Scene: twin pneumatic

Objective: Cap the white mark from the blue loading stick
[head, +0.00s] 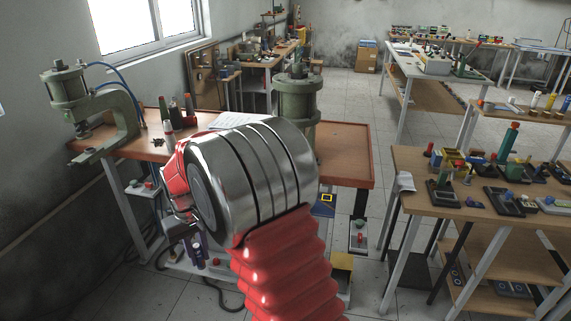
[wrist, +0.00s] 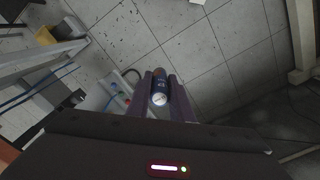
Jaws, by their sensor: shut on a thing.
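In the wrist view my gripper (wrist: 161,80) has its two dark purple fingers closed around a small dark blue cylinder (wrist: 160,87). The cylinder has a pale, whitish end towards the camera and a brownish far end. It is held over the floor, apart from any table. I cannot tell whether it is the blue loading stick or the white mark. In the head view my arm's large metal joint and red sleeve cover the middle, and the held thing is not clear there. Small upright sticks or markers (head: 168,130) stand on the wooden press table (head: 345,143).
A green-grey press (head: 95,105) with blue hoses stands at the table's left end, another press (head: 298,105) at its right part. A white paper (head: 238,120) lies between them. A second table (head: 440,207) at the right holds stamps and blocks. Tiled floor lies between the tables.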

